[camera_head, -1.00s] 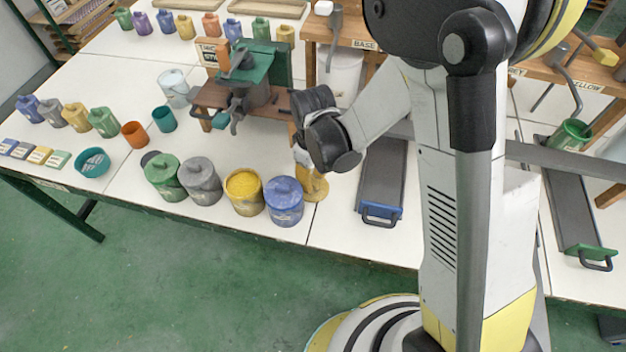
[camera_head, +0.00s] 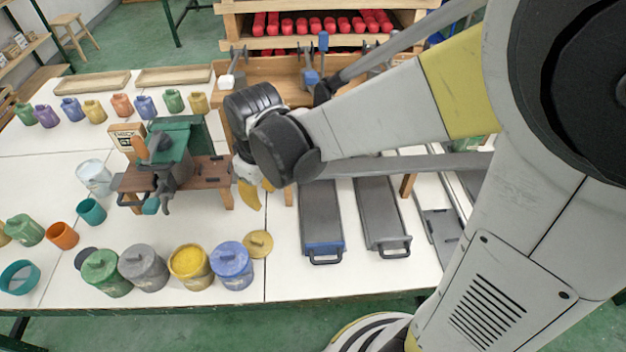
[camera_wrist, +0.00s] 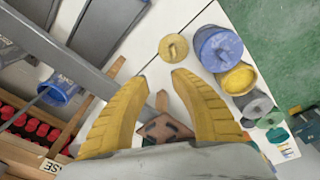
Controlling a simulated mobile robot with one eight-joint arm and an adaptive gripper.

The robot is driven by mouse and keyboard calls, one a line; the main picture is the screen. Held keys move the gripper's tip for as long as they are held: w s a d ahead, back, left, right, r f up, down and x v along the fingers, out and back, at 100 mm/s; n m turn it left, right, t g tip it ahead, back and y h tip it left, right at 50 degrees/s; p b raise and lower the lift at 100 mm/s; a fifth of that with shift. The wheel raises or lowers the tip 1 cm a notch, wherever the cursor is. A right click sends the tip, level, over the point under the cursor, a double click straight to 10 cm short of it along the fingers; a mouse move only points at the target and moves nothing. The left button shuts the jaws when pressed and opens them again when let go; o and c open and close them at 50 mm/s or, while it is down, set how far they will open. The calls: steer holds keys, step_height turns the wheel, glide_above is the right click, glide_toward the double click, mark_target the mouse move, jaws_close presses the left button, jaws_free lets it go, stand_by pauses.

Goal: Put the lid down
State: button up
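The yellow lid (camera_head: 259,243) lies flat on the white table, right of the blue pot (camera_head: 231,264), its knob up. It also shows in the wrist view (camera_wrist: 173,47), ahead of the fingertips and clear of them.
Lidded grey (camera_head: 143,266) and green (camera_head: 105,273) pots stand left of the yellow pot. A wooden bench with a green vise (camera_head: 168,165) is left of my gripper. Bare table surrounds the lid's right side.

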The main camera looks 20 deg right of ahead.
steer(key=s+d+r+m+t, duration=0.5)
steer(key=s+d+r+m, duration=0.2)
steer(key=s+d+r, duration=0.2)
steer(key=shift+s+d+r, duration=0.3)
steer(key=shift+s+r, duration=0.1)
steer(key=shift+r, duration=0.2)
